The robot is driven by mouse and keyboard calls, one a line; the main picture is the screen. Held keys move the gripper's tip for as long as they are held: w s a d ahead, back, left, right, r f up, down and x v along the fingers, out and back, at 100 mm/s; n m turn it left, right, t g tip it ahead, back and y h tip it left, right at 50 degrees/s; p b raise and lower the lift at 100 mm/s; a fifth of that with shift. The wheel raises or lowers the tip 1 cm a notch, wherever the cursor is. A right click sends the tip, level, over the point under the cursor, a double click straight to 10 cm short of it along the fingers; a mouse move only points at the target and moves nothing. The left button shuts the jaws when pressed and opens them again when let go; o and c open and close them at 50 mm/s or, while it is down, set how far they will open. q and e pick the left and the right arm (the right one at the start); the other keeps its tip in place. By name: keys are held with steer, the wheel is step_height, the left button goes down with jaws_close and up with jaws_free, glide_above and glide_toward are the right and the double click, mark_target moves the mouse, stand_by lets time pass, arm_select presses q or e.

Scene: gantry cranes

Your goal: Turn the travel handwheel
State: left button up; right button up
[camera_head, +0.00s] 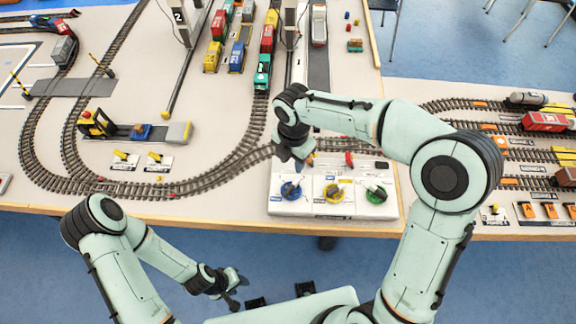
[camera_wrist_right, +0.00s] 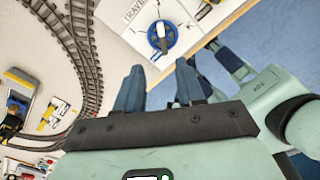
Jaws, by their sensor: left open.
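The travel handwheel (camera_head: 290,191) is a blue wheel with a pale grip, at the left of a white control panel (camera_head: 310,212). In the right wrist view the blue wheel (camera_wrist_right: 162,38) sits beside the printed word "TRAVEL", beyond the fingertips. My right gripper (camera_head: 303,158) is over the panel's back left part, just behind the wheel and apart from it. In the wrist view its two fingers (camera_wrist_right: 158,82) stand apart with nothing between them. My left gripper (camera_head: 238,292) is open and empty, low in front of the table edge.
A yellow wheel (camera_head: 335,192) and a green wheel (camera_head: 376,194) stand right of the blue one on the panel. A red lever (camera_head: 349,159) is behind them. Curved track (camera_head: 200,180) runs left of the panel. The table edge lies just in front.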

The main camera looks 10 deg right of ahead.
glide_above(292, 185)
steer(key=f, duration=0.5)
steer(key=shift+s+d+f+b, duration=0.1)
steer(key=shift+s+f+b, duration=0.1)
steer(key=shift+b, duration=0.15)
steer(key=f, duration=0.8)
steer(key=shift+w+b, duration=0.2)
steer(key=shift+b, duration=0.2)
arm_select(q)
steer(key=shift+s+f, duration=0.9)
steer(key=shift+f, duration=0.05)
arm_select(e)
jaws_close()
